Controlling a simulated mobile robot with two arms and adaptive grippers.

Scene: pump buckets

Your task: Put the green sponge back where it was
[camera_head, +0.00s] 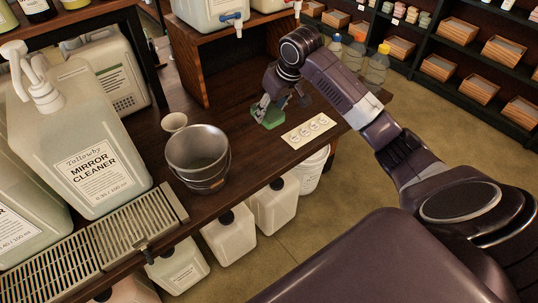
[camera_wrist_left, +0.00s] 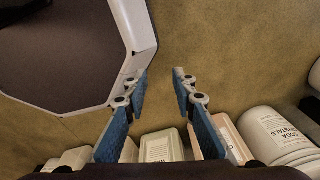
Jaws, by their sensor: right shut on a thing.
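The green sponge (camera_head: 269,119) is at the dark wooden counter (camera_head: 245,160), just behind a cream card with round marks (camera_head: 308,130). My right gripper (camera_head: 268,106) reaches down from above and is shut on the sponge. The fingers partly hide it, and I cannot tell whether its underside touches the counter. My left gripper (camera_wrist_left: 160,78) shows only in the left wrist view. It is open and empty, its blue-padded fingers apart over the floor.
A metal bucket (camera_head: 198,158) and a small white cup (camera_head: 174,122) stand left of the sponge. A large mirror cleaner jug (camera_head: 92,150) stands farther left. Spray bottles (camera_head: 355,58) stand at the far right end. White containers (camera_head: 273,205) stand below the counter.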

